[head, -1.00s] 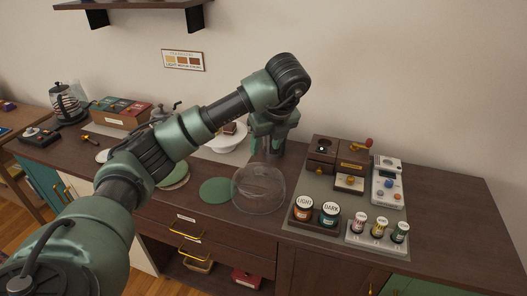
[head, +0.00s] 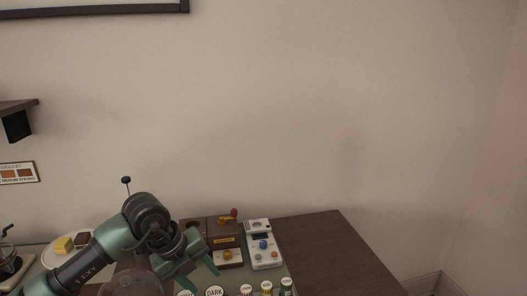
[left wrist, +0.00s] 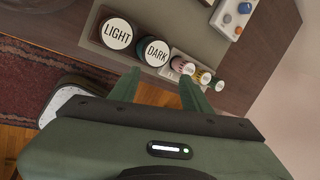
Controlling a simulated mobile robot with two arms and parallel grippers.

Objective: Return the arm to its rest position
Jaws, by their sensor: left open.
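My left arm (head: 92,262) comes in from the lower left of the head view. Its gripper (head: 203,277) points down and to the right, in front of the wooden grinder box. The gripper is open, with nothing between its fingers. In the left wrist view its two fingers (left wrist: 160,84) stand apart, below the LIGHT jar (left wrist: 117,33) and the DARK jar (left wrist: 154,50) in the picture. I cannot tell the exact gap to the jars. My right gripper is in neither view.
The counter (head: 325,255) holds a wooden box (head: 225,240), a white device with knobs (head: 262,243) and several small jars. A clear dome (head: 133,284) shows beside my arm. A plate with food (head: 57,258) is at left. The counter's right end is clear.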

